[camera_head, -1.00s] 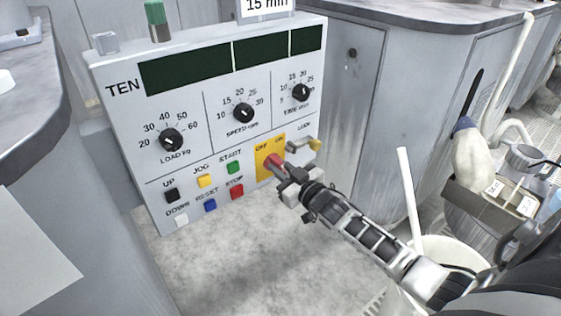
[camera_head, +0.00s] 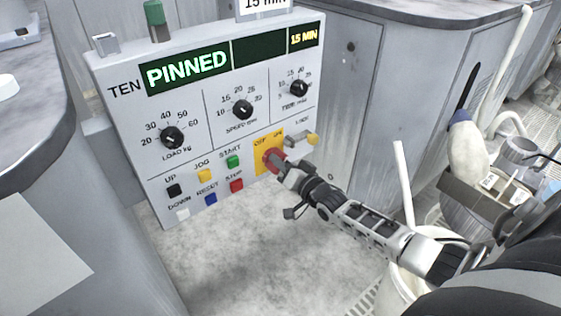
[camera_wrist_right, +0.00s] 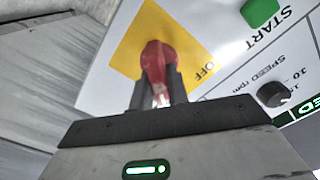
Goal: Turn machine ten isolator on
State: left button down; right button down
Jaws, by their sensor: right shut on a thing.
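Machine TEN's grey control panel (camera_head: 135,130) fills the left and middle of the head view. Its isolator is a red handle (camera_head: 272,157) on a yellow plate (camera_head: 262,166) marked OFF and ON. My right gripper (camera_head: 279,165) is shut on the red handle. In the right wrist view the red handle (camera_wrist_right: 156,68) stands between the fingers in front of the yellow plate (camera_wrist_right: 137,40). The left display (camera_head: 187,70) is lit and reads PINNED; the right display (camera_head: 304,37) reads 15 MIN. The middle display is dark. My left gripper is out of view.
Coloured push buttons sit left of the isolator, including green START (camera_head: 233,161) and red STOP (camera_head: 237,185). A yellow-ended lock (camera_head: 312,139) is close on its right. Three black knobs are above. A white bucket (camera_head: 398,285) stands below my right arm.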

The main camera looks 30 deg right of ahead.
jog(key=shift+m, duration=0.6)
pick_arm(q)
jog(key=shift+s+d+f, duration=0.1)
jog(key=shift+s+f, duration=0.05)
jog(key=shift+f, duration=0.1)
pick_arm(e)
jog(key=c, duration=1.4)
grip_release()
jog(key=shift+o, duration=0.2)
